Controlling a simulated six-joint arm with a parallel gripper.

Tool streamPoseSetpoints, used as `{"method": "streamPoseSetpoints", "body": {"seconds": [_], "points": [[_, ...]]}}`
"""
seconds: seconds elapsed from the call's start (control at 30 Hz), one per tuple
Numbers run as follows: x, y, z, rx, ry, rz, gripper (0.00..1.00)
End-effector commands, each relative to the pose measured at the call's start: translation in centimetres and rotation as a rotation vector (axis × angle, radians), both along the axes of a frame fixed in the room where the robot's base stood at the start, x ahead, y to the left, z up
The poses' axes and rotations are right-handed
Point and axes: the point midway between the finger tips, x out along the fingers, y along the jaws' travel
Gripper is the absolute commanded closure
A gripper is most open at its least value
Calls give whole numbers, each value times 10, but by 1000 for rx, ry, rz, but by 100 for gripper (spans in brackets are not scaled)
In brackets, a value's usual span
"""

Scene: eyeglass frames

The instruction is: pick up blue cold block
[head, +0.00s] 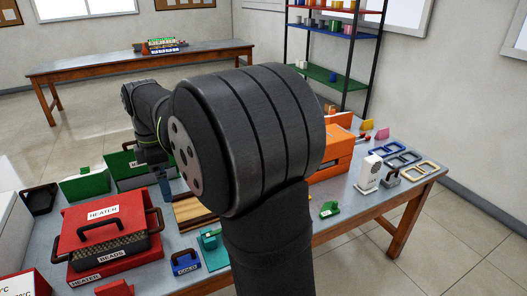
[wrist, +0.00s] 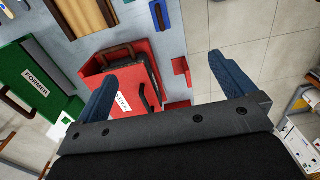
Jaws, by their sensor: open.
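The blue cold block (head: 186,262), labelled COLD with a dark handle, sits on the table's front part in the head view, right of the red heater. In the head view a blue finger of my gripper (head: 165,187) shows beyond the heater, farther back than the cold block. My arm hides much of the middle of the table.
The red heater (head: 86,268) with its handled lid (head: 97,222) stands left of the cold block. A teal piece (head: 213,250) stands close to its right. A green box labelled FORMER (wrist: 35,85) and a wooden board (head: 190,211) lie near my gripper.

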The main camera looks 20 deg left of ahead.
Motion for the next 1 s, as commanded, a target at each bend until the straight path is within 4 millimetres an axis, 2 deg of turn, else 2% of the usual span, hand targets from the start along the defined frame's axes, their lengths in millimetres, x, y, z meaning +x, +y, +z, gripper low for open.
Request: {"method": "streamPoseSetpoints", "body": {"seconds": [0.07,0.13,0.17,0.47,0.57,0.67,0.8,1.0], "points": [[0,0,0,0,0,0,0],[0,0,0,0,0,0,12],[0,0,0,0,0,0,13],[1,2,-4,8,-8,-8,13],[3,10,-16,41,-37,-42,13],[8,26,-36,113,-91,-105,13],[14,51,-67,258,-169,-216,13],[12,84,-100,496,-228,-356,13]]}}
